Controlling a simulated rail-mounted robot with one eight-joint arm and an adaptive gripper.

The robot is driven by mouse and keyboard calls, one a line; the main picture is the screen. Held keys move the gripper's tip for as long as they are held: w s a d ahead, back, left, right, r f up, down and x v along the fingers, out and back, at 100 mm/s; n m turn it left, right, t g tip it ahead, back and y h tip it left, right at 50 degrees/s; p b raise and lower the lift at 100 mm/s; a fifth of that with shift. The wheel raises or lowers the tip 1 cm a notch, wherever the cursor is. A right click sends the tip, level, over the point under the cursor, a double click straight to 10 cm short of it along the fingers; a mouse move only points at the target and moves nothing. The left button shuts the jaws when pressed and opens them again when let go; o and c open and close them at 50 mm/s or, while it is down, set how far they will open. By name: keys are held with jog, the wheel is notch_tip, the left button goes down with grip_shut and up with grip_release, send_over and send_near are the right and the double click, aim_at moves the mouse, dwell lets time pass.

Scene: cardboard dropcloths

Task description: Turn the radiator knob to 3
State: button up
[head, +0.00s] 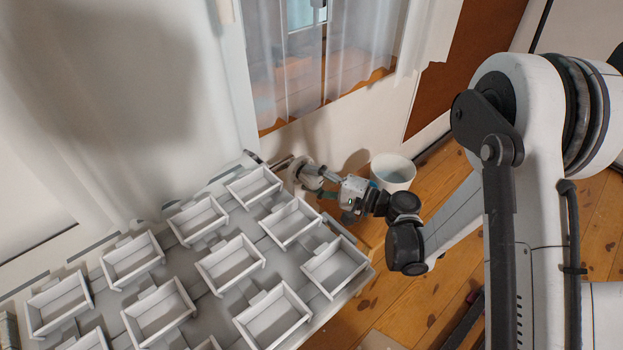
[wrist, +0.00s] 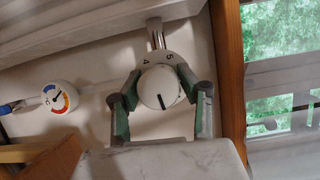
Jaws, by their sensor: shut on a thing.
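The radiator knob (wrist: 158,88) is a round white knob with a short black line on its face. Its line points down in the wrist view. The pale dial plate behind it shows the figures 4 and 5 at the top; the other figures are hidden or unreadable. My gripper (wrist: 159,78) is shut on the knob, with one dark green-padded finger on each side. In the head view my gripper (head: 330,190) reaches left to the wall-side fitting, where the knob is small and partly covered.
A round gauge (wrist: 59,97) with a blue and orange scale sits left of the knob. A wooden window frame (wrist: 228,70) stands to the right. In the head view, several white trays (head: 231,263) cover the left side, and a white bucket (head: 393,170) stands behind my gripper.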

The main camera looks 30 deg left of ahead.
jog(key=shift+m, duration=0.4)
jog(key=o, duration=1.1)
jog(key=shift+o, duration=0.2)
